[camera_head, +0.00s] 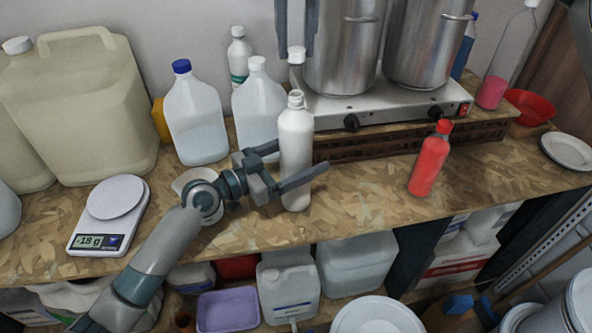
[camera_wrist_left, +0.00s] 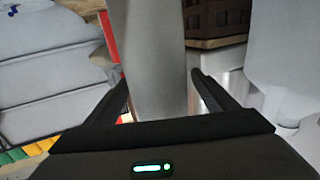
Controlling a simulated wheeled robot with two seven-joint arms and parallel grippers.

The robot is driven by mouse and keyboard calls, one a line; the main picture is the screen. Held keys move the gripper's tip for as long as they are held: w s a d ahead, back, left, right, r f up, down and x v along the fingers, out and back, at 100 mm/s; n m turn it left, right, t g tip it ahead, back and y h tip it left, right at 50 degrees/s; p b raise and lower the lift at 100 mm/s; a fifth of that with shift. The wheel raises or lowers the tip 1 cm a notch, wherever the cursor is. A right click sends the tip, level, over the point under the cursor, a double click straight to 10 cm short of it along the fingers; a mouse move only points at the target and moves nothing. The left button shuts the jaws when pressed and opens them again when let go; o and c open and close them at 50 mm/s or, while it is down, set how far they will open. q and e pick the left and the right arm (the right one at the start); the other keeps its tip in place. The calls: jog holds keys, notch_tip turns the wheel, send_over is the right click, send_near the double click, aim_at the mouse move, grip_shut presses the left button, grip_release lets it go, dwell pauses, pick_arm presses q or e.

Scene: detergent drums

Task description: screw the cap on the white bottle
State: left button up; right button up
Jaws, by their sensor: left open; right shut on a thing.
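The white bottle (camera_head: 295,135) stands upright on the wooden worktop, its neck bare and uncapped. My left gripper (camera_head: 283,166) is open around the bottle's body, one finger on its far left side and one across its front right. In the left wrist view the bottle (camera_wrist_left: 155,60) rises between the two open fingers (camera_wrist_left: 160,95); contact cannot be told. My right gripper (camera_head: 297,48) points down from the top edge, shut on a white cap (camera_head: 296,56). The cap hangs above the bottle's mouth with a gap between them.
A jug with a blue cap (camera_head: 196,115), a white-capped jug (camera_head: 256,105) and a small cup (camera_head: 190,183) stand close to the left. Steel pots (camera_head: 343,50) on a hotplate (camera_head: 390,107) are behind right. A red bottle (camera_head: 430,160) stands right; the worktop between is clear.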

pick_arm(q)
jog(key=shift+x, duration=0.9)
jog(key=c, duration=1.6)
pick_arm(e)
jog(key=shift+f, duration=2.5)
jog(key=shift+f, duration=0.85)
jog(key=shift+f, duration=0.55)
pick_arm(q)
grip_shut()
